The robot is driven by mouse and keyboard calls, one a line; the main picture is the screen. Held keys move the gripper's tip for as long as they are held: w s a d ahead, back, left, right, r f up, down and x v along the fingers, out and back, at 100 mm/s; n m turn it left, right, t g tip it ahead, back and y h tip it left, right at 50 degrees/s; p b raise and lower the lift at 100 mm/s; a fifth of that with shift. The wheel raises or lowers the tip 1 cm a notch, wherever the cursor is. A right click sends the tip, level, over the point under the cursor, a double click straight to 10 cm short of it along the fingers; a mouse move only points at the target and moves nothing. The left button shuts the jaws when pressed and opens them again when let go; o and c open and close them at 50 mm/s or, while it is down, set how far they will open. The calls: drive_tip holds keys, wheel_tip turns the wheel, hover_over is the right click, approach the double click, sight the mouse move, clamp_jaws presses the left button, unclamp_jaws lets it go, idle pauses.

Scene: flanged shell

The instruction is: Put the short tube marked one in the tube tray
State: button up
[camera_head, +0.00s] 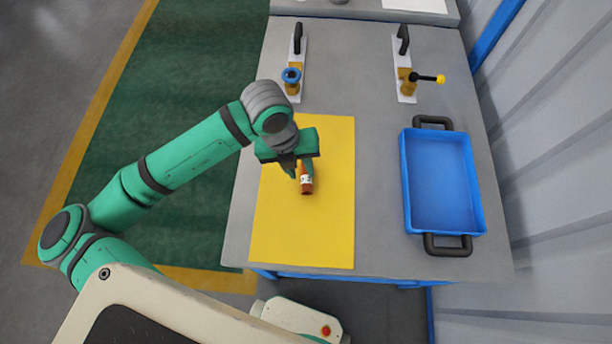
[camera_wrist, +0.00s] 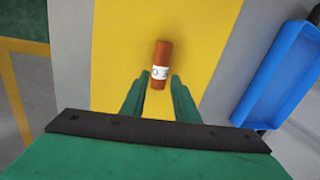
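A short orange-brown tube (camera_head: 307,186) with a white label is over the yellow mat (camera_head: 330,225). In the wrist view the tube (camera_wrist: 161,52) lies lengthwise ahead of the fingers, its near, labelled end reaching between the fingertips. Dark marks show on the label, but I cannot read them surely. My gripper (camera_head: 299,172) is above the mat at the tube's upper end. In the wrist view my gripper (camera_wrist: 160,80) has its two green fingers apart, with a small gap on each side of the tube. The blue tube tray (camera_head: 440,190) stands at the right, empty.
Two fittings on white plates with black handles stand at the back, one with a blue wheel (camera_head: 291,75), one with a yellow-tipped lever (camera_head: 440,79). The tray has black handles at both ends. Grey table surface between mat and tray is clear. A corrugated wall is right.

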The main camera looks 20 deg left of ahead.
sight(305, 179)
drive_tip(key=x, duration=0.5)
drive_tip(key=shift+c, duration=0.4)
clamp_jaws()
